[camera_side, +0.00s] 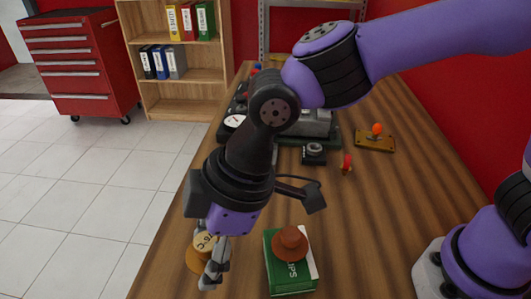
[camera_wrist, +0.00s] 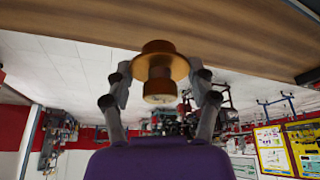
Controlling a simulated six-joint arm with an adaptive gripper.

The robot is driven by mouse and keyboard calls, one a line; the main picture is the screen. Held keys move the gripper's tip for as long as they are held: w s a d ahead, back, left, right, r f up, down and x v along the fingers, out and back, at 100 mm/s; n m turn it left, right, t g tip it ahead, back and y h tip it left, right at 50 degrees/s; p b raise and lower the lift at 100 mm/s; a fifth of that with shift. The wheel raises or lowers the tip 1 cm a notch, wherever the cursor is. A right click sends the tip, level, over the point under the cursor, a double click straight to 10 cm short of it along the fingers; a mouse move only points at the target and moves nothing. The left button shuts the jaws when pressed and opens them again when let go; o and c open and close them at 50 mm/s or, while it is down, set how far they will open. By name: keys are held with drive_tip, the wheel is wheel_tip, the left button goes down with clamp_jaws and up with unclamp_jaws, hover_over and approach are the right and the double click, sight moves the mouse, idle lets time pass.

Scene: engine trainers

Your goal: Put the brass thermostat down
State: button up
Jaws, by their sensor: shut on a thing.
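My gripper (camera_side: 213,268) points down near the table's left edge in the side view. It is shut on the brass thermostat (camera_side: 196,261), a round golden piece with a pale face marked "76" and C, partly hidden behind the fingers. In the wrist view the thermostat (camera_wrist: 158,66), with a wide flange and narrower ends, sits between the two fingers (camera_wrist: 163,76). I cannot tell whether its lower end touches the wooden table (camera_side: 165,275).
Farther back are a small black part (camera_side: 314,154), a red-topped piece (camera_side: 347,164), a brass plate with an orange knob (camera_side: 375,141) and a grey engine block (camera_side: 315,123). The table's middle is fairly clear.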

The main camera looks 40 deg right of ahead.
drive_tip(key=w+d+f+m, duration=0.1)
drive_tip(key=w+d+f, duration=0.1)
drive_tip(key=w+d, duration=0.2)
drive_tip(key=w+d+f+m+t, duration=0.1)
drive_tip(key=w+d+f+m, duration=0.1)
drive_tip(key=w+d, duration=0.3)
drive_tip(key=w+d+f+m+h, duration=0.1)
drive_tip(key=w+d+f, duration=0.1)
drive_tip(key=w+d, duration=0.3)
drive_tip(key=shift+w+d+f, duration=0.1)
drive_tip(key=shift+d+f, duration=0.1)
drive_tip(key=shift+d, duration=0.55)
drive_tip(key=shift+w+d+f, duration=0.1)
drive_tip(key=shift+d+f, duration=0.1)
drive_tip(key=shift+d, duration=0.5)
drive_tip(key=shift+d+f, duration=0.1)
drive_tip(key=shift+f, duration=1.95)
drive_tip(key=shift+f, duration=0.1)
drive_tip(key=o, duration=1.2)
drive_tip(key=shift+c, duration=0.2)
